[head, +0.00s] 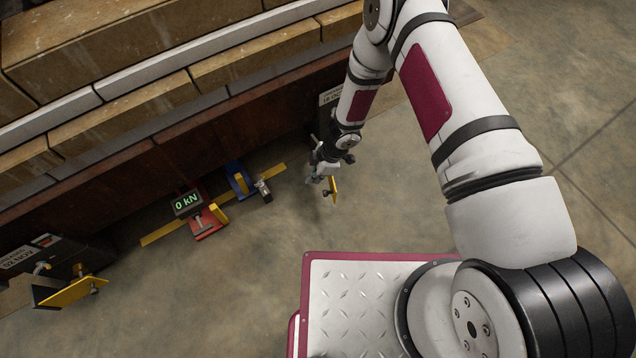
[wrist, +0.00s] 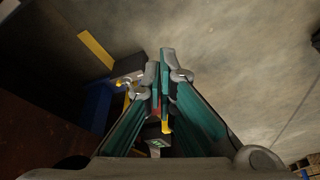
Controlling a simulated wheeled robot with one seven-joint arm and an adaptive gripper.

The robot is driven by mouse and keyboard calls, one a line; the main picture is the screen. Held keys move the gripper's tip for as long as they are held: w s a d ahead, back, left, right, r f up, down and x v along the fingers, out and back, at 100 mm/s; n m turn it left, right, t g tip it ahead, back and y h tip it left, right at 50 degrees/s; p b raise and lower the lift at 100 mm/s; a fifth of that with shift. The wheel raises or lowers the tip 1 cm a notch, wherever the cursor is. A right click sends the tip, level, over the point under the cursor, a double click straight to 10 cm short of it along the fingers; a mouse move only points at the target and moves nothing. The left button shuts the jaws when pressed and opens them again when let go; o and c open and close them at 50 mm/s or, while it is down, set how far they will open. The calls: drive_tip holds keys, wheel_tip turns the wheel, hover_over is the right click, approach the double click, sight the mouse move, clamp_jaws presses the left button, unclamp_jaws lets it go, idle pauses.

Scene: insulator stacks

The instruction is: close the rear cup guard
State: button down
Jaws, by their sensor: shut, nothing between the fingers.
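Two yellow plates that look like cup guards are in the head view. One yellow plate (head: 334,188) stands beside my gripper, on the right, with a small dark knob. The other yellow plate (head: 74,291) is at the lower left, angled out from a dark labelled box (head: 30,256). I cannot tell which is the rear guard. My gripper (head: 318,178) is low by the near plate; I cannot tell if they touch. In the wrist view its teal fingers (wrist: 163,75) are together and empty. The second labelled box (head: 329,97) is partly hidden by my arm.
A long brown stack (head: 130,45) with white layers runs along the upper left. A red jack-like device (head: 207,222) with a "0 kN" display (head: 187,202), a blue device (head: 238,178) and a yellow bar (head: 165,232) lie beside it. The concrete floor (head: 220,290) nearer me is clear.

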drive_tip(key=w+b+x, duration=0.1)
drive_tip(key=b+x, duration=0.4)
drive_tip(key=x, duration=0.5)
drive_tip(key=shift+s+d+r+b, duration=0.1)
drive_tip(key=shift+d+b, duration=0.1)
drive_tip(key=shift+d, duration=0.85)
drive_tip(key=shift+s+d+r+b, duration=0.1)
drive_tip(key=shift+d+b, duration=0.05)
drive_tip(key=shift+d, duration=0.9)
drive_tip(key=shift+d, duration=0.1)
